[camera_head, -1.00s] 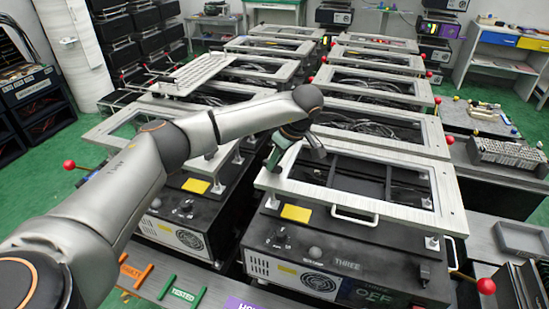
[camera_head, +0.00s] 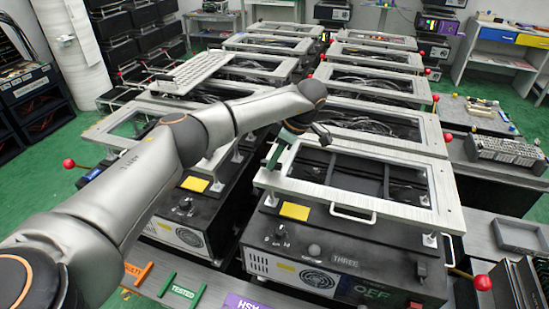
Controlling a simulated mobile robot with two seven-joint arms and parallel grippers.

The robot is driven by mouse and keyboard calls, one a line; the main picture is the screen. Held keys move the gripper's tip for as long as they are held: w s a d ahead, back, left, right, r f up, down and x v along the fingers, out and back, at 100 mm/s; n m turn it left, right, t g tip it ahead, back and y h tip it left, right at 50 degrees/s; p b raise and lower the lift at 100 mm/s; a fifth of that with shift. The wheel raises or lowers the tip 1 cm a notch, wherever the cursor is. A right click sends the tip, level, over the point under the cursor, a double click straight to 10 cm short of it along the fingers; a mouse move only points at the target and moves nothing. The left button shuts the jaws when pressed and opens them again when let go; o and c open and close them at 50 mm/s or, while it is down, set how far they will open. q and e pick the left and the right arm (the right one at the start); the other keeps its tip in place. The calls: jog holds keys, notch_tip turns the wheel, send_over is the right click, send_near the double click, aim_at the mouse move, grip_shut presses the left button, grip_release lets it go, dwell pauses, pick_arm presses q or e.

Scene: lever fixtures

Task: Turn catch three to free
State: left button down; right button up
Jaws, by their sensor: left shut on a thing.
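The fixture labelled THREE (camera_head: 388,277) stands at the front right, a black box with a pale metal frame (camera_head: 370,205) on top and an OFF marking on its front. My left gripper (camera_head: 273,157) is at the frame's left rear side, pointing down. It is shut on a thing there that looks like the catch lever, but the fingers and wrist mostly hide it. A red-knobbed lever (camera_head: 483,282) sticks out at the fixture's lower right. My right gripper is not in view.
Similar framed fixtures stand in two rows behind and to the left. A red knob (camera_head: 69,164) juts out at the left. A grey tray (camera_head: 520,236) is at the right.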

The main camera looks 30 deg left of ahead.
pick_arm(q)
jog(key=c, duration=0.8)
grip_release()
jog(key=shift+c, duration=0.2)
jog(key=v, duration=1.2)
jog(key=shift+r+b, duration=0.3)
jog(key=shift+b, duration=0.15)
jog(key=shift+s+f, duration=0.1)
jog(key=shift+s, duration=0.05)
